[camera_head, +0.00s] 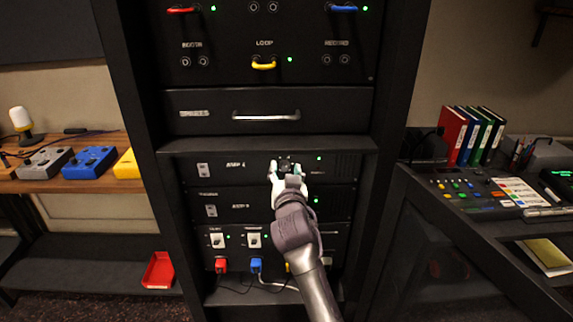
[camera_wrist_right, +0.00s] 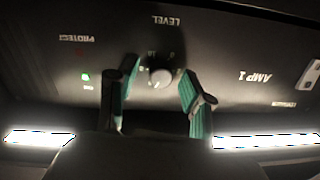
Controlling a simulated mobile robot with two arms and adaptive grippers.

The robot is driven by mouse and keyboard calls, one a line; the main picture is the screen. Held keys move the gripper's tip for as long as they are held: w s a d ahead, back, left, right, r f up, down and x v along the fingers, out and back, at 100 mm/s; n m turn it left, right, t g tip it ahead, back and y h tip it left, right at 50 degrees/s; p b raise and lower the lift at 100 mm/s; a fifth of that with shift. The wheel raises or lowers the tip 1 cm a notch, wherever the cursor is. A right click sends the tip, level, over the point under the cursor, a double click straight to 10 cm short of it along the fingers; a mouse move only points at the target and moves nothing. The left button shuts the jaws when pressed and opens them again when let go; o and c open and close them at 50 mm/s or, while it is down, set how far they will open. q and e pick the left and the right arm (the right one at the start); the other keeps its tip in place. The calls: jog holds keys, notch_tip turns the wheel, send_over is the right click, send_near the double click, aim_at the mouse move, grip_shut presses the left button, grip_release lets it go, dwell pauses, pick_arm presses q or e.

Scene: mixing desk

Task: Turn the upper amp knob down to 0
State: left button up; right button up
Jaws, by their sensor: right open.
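The upper amp panel, labelled AMP 1 (camera_head: 235,165), is in the rack below the drawer. Its round LEVEL knob (camera_wrist_right: 160,77) shows in the right wrist view, with a dark skirt, a pale face and small scale marks around it. My right gripper (camera_head: 286,170) is at this panel in the head view, and its fingers cover much of the knob there. In the right wrist view the gripper (camera_wrist_right: 154,88) is open, with one teal-padded finger on each side of the knob and gaps visible between. The left gripper is not in view.
A drawer handle (camera_head: 266,116) sticks out just above the amp. The AMP 2 panel (camera_head: 240,206) and a row of switches with coloured plugs lie below. A desk with a control panel (camera_head: 480,190) stands right, and a wooden shelf with pedals (camera_head: 90,162) left.

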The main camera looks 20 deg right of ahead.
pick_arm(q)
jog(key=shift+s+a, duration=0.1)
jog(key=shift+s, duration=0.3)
pick_arm(e)
jog(key=shift+s+r, duration=0.1)
jog(key=shift+r, duration=0.05)
jog(key=shift+a, duration=0.1)
jog(key=shift+c, duration=0.3)
jog(key=c, duration=0.6)
grip_shut()
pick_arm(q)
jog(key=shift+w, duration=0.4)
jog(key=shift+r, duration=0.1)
